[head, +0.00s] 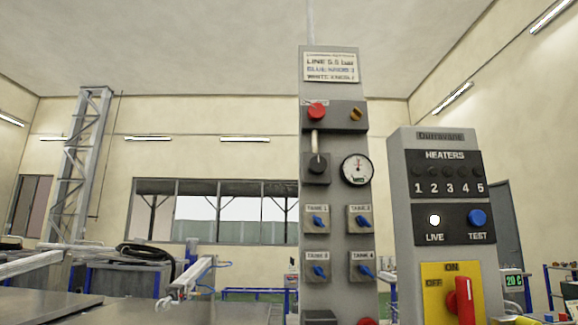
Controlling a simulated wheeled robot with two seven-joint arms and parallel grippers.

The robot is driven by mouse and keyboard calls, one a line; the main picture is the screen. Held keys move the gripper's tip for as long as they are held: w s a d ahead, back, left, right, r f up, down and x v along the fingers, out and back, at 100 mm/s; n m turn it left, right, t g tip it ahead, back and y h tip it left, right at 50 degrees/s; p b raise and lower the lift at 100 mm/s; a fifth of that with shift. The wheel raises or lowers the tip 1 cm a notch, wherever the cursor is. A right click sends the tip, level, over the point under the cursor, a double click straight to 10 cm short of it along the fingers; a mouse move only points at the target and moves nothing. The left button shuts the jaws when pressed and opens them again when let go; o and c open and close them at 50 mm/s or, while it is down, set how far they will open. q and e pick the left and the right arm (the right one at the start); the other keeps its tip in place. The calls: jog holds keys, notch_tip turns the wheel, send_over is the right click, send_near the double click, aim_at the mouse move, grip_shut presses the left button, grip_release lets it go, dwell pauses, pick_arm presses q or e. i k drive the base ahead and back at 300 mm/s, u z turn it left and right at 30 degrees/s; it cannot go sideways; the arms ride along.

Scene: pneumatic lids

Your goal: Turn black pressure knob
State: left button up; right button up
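A black knob (317,164) sits on a dark block on the tall grey control post (336,190), left of a round white pressure gauge (356,169). A pale vertical tube runs down to this block from the dark panel above. The gauge has a red mark near its middle; its reading is too small to tell. A sign (331,67) at the top of the post reads "LINE 5.5 bar", with smaller lines below that are hard to read. Neither of my grippers shows in the head view.
The dark panel holds a red button (317,111) and an orange knob (356,114). Several blue tank knobs, one at upper left (318,221), sit below the gauge. A heater cabinet (444,144) with a red rotary switch (465,301) stands close on the right. Metal benches (120,310) are at left.

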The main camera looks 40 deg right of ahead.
aim_at(317, 165)
jog(key=k, duration=0.4)
jog(key=z, duration=0.75)
